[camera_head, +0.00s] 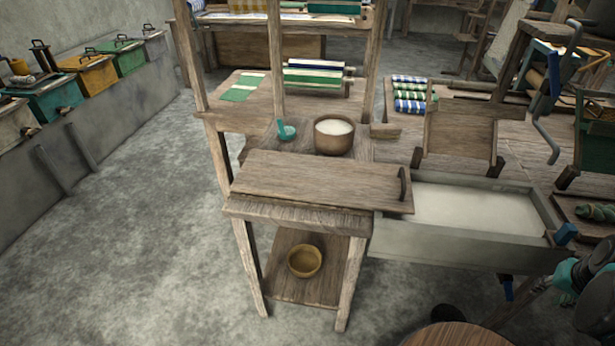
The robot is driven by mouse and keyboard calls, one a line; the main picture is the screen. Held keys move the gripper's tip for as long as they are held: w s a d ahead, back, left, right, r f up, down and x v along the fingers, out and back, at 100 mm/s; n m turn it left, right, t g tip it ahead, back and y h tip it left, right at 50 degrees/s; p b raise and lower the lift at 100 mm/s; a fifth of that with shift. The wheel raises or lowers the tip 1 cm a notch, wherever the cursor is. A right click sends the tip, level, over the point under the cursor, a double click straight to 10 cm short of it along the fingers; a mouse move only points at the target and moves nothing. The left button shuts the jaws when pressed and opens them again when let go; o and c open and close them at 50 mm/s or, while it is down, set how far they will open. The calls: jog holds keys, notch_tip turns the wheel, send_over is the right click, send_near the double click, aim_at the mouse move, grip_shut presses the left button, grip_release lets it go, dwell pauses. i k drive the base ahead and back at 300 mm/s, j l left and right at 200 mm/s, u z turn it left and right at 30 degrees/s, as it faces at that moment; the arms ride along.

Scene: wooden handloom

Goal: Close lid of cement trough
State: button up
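The trough (455,240) is a long grey box at the right, holding a pale, flat fill (470,207). Its lid (312,178) is a wooden board with a dark upright handle (403,185) at its right end. The lid lies flat over the wooden stand to the left, its right end reaching the trough's left end. Most of the trough's top is open. My gripper (538,286) seems to be at the lower right, in front of the trough and apart from the lid. It is dark and small, and its fingers cannot be made out clearly.
A bowl of white material (334,136) and a teal scoop (286,131) stand behind the lid. Wooden loom posts (276,60) rise behind it. A blue fitting (565,234) sits at the trough's right end. A small bowl (304,261) is on the stand's lower shelf. Floor at the left is clear.

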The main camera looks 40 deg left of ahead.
aim_at(337, 182)
jog(key=u, duration=1.6)
jog(key=i, duration=0.3)
jog(key=j+u, duration=0.05)
